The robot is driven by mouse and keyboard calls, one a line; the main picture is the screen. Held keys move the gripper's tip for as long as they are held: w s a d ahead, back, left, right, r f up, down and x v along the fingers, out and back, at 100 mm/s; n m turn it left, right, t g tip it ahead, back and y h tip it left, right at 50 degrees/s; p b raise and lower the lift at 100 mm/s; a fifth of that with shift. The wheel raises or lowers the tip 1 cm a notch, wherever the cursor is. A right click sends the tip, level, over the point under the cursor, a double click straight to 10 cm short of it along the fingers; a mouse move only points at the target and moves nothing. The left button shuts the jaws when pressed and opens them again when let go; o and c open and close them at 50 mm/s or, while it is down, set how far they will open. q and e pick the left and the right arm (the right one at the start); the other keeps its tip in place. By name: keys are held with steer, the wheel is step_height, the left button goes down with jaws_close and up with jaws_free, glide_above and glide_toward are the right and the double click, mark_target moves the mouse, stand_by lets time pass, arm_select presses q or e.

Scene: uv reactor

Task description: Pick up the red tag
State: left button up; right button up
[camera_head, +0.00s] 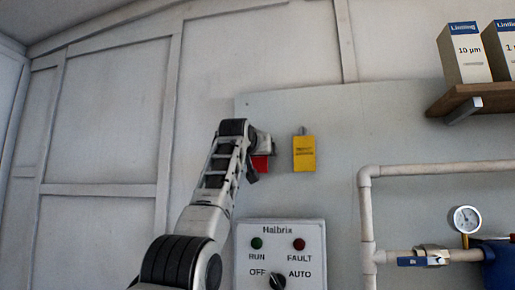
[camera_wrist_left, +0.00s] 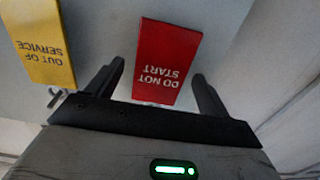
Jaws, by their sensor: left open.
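The red tag (camera_wrist_left: 166,62) reads "DO NOT START" and appears upside down in the left wrist view, against the pale panel. In the head view the red tag (camera_head: 260,163) shows partly, with my left gripper (camera_head: 262,160) in front of it. In the left wrist view my left gripper (camera_wrist_left: 158,85) is open, one black finger on each side of the tag's lower part. I cannot tell whether either finger touches it. My right gripper is not in view.
A yellow "OUT OF SERVICE" tag (camera_head: 304,155) hangs just right of the red tag. A Halbrix control box (camera_head: 281,255) with lamps and a knob is below. White pipes (camera_head: 367,215), a gauge (camera_head: 466,219) and a shelf (camera_head: 470,97) with boxes are at the right.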

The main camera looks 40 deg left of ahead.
arm_select(q)
steer(key=c, duration=1.1)
steer(key=shift+o, duration=0.2)
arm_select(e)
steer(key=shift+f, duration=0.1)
arm_select(q)
steer(key=shift+r, duration=0.1)
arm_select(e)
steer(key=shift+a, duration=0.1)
